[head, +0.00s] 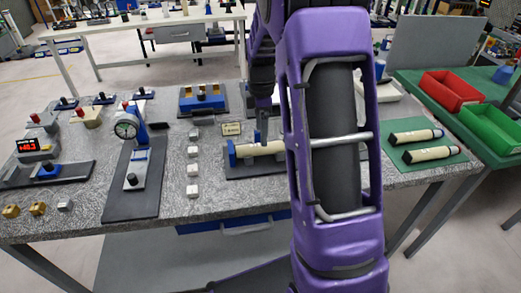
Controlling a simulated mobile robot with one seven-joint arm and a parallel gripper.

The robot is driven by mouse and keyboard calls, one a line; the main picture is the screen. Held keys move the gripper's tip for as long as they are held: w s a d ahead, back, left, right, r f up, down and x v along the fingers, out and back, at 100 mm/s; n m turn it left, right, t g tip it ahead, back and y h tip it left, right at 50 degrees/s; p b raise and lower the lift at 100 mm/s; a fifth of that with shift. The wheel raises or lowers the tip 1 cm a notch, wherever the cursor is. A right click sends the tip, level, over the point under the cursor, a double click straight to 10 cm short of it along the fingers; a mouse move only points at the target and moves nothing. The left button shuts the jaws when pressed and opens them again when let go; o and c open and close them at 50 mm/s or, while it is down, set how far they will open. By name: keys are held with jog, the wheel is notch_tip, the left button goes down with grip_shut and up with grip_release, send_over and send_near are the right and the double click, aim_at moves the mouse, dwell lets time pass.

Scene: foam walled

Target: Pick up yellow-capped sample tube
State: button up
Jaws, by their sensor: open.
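I cannot make out a yellow-capped sample tube in the head view; it may be hidden behind my purple arm or too small to tell. My gripper (263,108) is dark and points down over the middle of the grey speckled bench (225,192). It is partly lost against the dark background, and its fingers are hard to make out. It looks open. Below it, a cream cylinder (262,149) lies sideways in a blue holder on a dark plate. I cannot tell whether the gripper touches it.
A dial gauge stand (126,130) and a row of white blocks (193,168) stand left of the holder. Two cream cylinders with dark ends (420,152) lie on a green mat at right. Red (451,90) and green bins (491,127) sit on a side table.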

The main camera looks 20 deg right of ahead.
aim_at(261, 149)
jog(key=shift+a+f, duration=0.15)
jog(key=shift+f, duration=2.75)
grip_shut()
jog(key=shift+r, duration=0.1)
